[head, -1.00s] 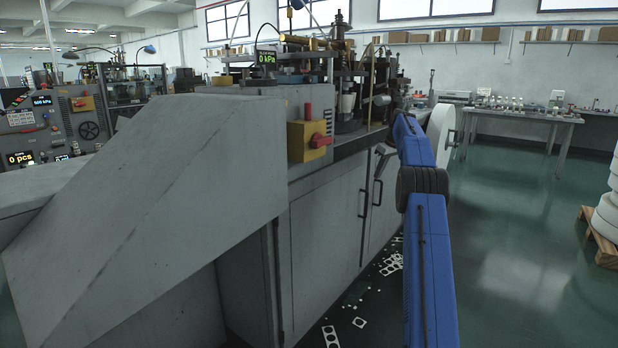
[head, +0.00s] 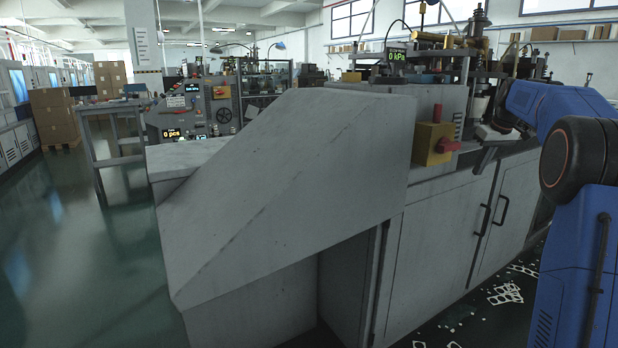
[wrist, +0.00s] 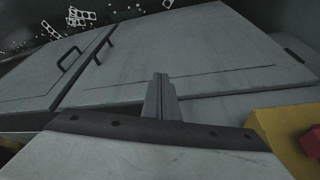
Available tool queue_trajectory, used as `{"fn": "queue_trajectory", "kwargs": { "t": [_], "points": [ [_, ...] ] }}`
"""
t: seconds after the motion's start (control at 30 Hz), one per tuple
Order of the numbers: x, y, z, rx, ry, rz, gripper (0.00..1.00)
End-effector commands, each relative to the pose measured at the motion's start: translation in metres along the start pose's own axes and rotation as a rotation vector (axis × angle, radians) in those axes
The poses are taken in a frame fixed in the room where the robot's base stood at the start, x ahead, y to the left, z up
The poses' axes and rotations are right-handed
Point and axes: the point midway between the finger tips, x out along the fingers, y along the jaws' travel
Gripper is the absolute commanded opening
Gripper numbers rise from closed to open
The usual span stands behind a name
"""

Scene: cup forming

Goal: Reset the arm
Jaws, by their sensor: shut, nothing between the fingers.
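My blue arm (head: 585,180) rises along the right edge of the head view and bends toward the machine. My gripper (wrist: 160,82) shows in the wrist view as two grey fingers pressed together, with nothing between them. It is above the machine's front, pointing over the grey cabinet doors (wrist: 200,60). In the head view a grey end piece (head: 494,136) hangs beside the machine's front edge, partly hidden by the arm; its fingers are too small to read there.
The grey machine housing (head: 300,170) fills the middle. A yellow switch box (head: 432,143) with a red knob stands close to the gripper. White punched scraps (head: 505,293) lie on the floor. Open green floor (head: 75,240) lies left, with cardboard boxes (head: 55,115) behind.

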Motion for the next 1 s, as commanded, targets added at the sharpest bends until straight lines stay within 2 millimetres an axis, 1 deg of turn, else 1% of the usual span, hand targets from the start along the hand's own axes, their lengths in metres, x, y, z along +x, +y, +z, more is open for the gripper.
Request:
{"fn": "queue_trajectory", "kwargs": {
  "t": [0.03,0.1,0.2,0.27,0.3,0.47,0.5,0.57,0.7,0.77,0.9,0.97,1.0],
  "points": [
    [-0.009,-0.018,0.008,0.001,0.0,0.002,0.0],
    [-0.02,-0.038,0.018,0.009,0.001,0.008,0.0],
    [-0.032,-0.068,0.036,0.021,0.001,0.012,0.0],
    [-0.039,-0.085,0.048,0.028,0.002,0.016,0.0],
    [-0.043,-0.097,0.056,0.032,0.003,0.018,0.0],
    [-0.058,-0.141,0.092,0.049,0.004,0.026,0.0],
    [-0.061,-0.151,0.102,0.053,0.005,0.028,0.0],
    [-0.064,-0.166,0.118,0.059,0.006,0.031,0.0],
    [-0.071,-0.201,0.156,0.073,0.009,0.038,0.0],
    [-0.073,-0.214,0.173,0.078,0.012,0.041,0.0],
    [-0.074,-0.245,0.216,0.091,0.017,0.047,0.0],
    [-0.074,-0.257,0.235,0.097,0.019,0.049,0.0],
    [-0.073,-0.265,0.248,0.1,0.021,0.05,0.0]
  ]
}}
